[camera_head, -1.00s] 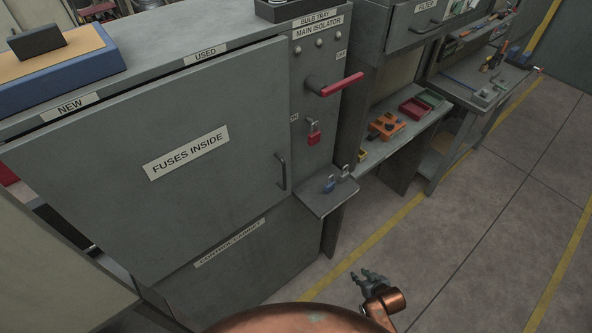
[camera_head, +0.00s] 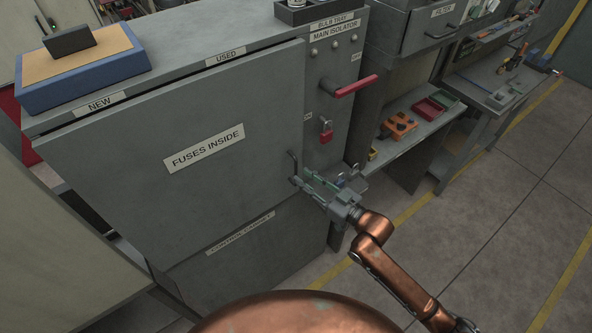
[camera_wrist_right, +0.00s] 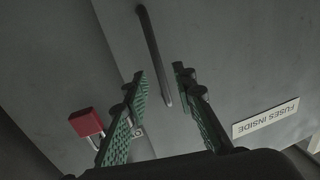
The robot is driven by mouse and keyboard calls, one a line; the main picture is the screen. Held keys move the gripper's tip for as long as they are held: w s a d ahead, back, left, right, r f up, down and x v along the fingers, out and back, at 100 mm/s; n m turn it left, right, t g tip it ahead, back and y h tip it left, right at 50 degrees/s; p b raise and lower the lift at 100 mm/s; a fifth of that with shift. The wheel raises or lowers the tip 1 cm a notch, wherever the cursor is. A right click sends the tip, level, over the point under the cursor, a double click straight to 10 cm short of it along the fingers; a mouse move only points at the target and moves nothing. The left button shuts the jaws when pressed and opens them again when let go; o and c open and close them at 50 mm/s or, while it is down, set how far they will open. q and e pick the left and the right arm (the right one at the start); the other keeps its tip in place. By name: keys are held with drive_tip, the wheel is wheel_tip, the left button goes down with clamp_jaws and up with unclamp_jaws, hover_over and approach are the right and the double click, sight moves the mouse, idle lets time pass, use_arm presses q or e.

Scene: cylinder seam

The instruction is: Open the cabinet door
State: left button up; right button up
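The cabinet door (camera_head: 180,190), grey and labelled "FUSES INSIDE", fills the left middle of the head view. Its edge at the top stands slightly off the cabinet body, with a dark gap there. Its dark bar handle (camera_head: 292,167) is near the right edge of the door. My right gripper (camera_head: 302,177) is at the lower part of the handle. In the right wrist view the fingers (camera_wrist_right: 158,95) are apart, and the handle (camera_wrist_right: 153,55) runs between their tips; I cannot tell if either finger touches it. My left gripper is not in view.
A red isolator lever (camera_head: 350,86) and a red padlock (camera_head: 326,131) are right of the door. A small shelf (camera_head: 352,184) lies just behind my right gripper. A blue tray (camera_head: 85,80) sits on the cabinet top. The floor at right is clear.

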sight(296, 172)
drive_tip(key=shift+p+x, duration=0.35)
drive_tip(key=shift+x, duration=1.9)
clamp_jaws()
